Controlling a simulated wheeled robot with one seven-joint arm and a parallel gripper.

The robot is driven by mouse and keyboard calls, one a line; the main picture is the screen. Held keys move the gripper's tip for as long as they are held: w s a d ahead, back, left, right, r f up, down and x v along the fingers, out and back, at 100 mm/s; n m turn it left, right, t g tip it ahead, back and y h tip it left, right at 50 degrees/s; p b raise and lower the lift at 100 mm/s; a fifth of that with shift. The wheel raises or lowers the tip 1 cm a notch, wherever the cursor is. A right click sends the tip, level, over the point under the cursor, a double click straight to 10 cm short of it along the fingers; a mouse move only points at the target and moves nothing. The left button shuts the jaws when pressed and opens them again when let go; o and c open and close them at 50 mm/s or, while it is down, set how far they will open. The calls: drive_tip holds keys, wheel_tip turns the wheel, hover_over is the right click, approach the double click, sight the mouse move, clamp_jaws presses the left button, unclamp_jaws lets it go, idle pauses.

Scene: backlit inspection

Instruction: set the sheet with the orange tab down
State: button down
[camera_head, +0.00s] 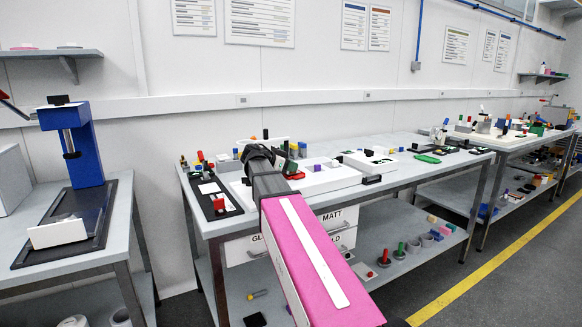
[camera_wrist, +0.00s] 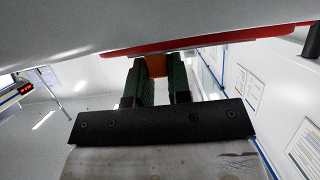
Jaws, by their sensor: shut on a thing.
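In the wrist view my gripper (camera_wrist: 160,76) has its two dark green fingers closed on a small orange tab (camera_wrist: 157,65). A broad pale grey sheet (camera_wrist: 130,28) with a red strip along its edge fills the top of that view, next to the tab. The tab meets the sheet at the red edge; the rest of the sheet runs out of the picture. In the head view I cannot make out the sheet or the fingers; my pink arm hides part of the middle bench.
The middle bench (camera_head: 411,177) carries white trays, a black tray (camera_head: 217,201) and several small coloured pieces. On the left bench a blue stand (camera_head: 88,150) rises from a black base (camera_head: 92,241) with a white plate (camera_head: 57,233) at its front. A yellow line marks the floor at right.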

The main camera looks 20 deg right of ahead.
drive_tip(key=c, duration=1.1)
unclamp_jaws()
drive_tip(key=shift+s+f, duration=0.2)
drive_tip(key=shift+f, duration=0.35)
drive_tip(key=shift+o, duration=0.2)
drive_tip(key=shift+w+r, duration=0.15)
drive_tip(key=shift+r, duration=0.45)
drive_tip(key=v, duration=1.2)
drive_tip(key=shift+r, duration=0.25)
